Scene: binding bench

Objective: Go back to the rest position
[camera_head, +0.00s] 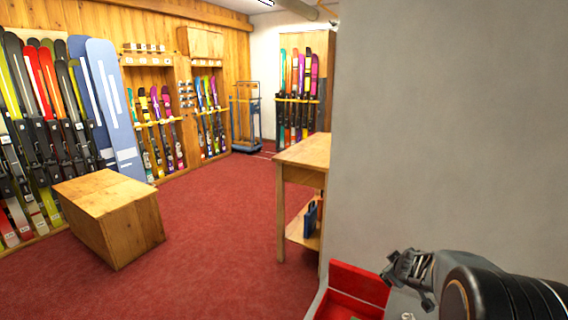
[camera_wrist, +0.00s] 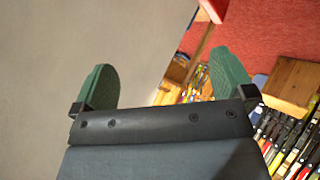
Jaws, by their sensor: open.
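My gripper (camera_head: 408,268) shows at the lower right in the head view, beside the grey wall or column and above a red tray. In the wrist view my gripper (camera_wrist: 165,88) has its two green-padded fingers spread wide apart, with nothing between them. It is open and empty. The fingertips point toward the plain grey surface and the room beyond. My dark arm link fills the lower right corner of the head view and hides part of what is behind it.
A red tray (camera_head: 352,283) lies just left of my gripper. A large grey surface (camera_head: 450,130) fills the right side. A wooden table (camera_head: 305,152) stands left of it. A wooden box bench (camera_head: 110,215) and ski racks (camera_head: 160,120) stand farther left. The red carpet (camera_head: 215,220) between is clear.

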